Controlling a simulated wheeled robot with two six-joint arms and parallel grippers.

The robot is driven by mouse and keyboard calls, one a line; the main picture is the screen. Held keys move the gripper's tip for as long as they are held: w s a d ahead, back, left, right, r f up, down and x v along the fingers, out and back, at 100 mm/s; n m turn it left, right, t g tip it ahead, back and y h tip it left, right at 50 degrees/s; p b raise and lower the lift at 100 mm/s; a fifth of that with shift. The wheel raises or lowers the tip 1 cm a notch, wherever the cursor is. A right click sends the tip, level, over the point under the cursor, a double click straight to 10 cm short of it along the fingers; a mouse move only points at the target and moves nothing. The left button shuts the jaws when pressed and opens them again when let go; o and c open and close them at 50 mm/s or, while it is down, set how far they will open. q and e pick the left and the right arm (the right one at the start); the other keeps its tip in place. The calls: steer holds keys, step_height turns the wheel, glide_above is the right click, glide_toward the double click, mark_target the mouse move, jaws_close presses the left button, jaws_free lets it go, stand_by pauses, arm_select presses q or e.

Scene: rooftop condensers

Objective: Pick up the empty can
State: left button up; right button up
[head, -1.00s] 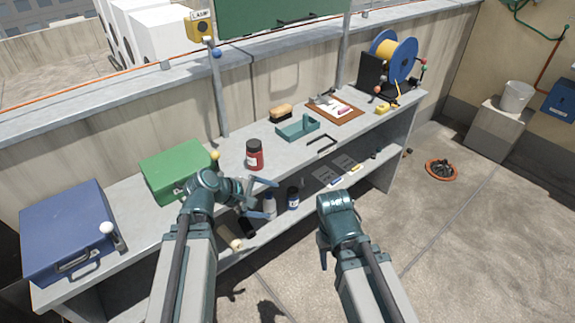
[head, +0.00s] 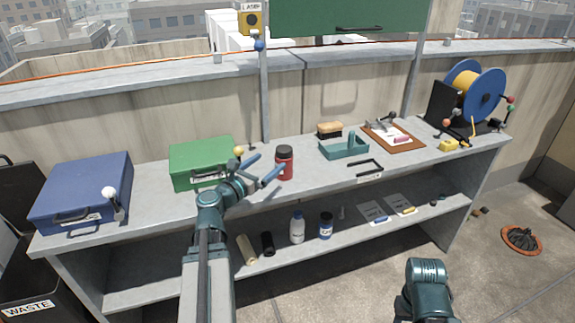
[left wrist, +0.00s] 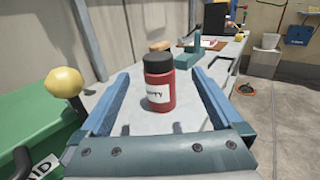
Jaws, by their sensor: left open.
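The empty can (head: 284,163) is a red cylinder with a dark lid. It stands upright on the bench top, right of the green case. In the left wrist view the can (left wrist: 160,84) carries a white label, partly readable as "PTY", and stands ahead between the jaw lines. My left gripper (head: 263,170) is open, level with the can and just left of it in the head view.
A green case (head: 203,163) with a yellow knob stands close left of my left gripper. A blue case (head: 84,192) is farther left. A teal tray (head: 344,148), a brush (head: 330,130) and a clipboard (head: 394,137) lie to the right. Bottles stand on the lower shelf.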

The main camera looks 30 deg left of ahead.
mark_target(289, 146)
arm_select(q)
steer(key=w, duration=0.7)
steer(key=shift+d, duration=0.3)
steer(key=w, duration=0.5)
steer(key=shift+w+f, duration=0.1)
steer(key=c, duration=1.3)
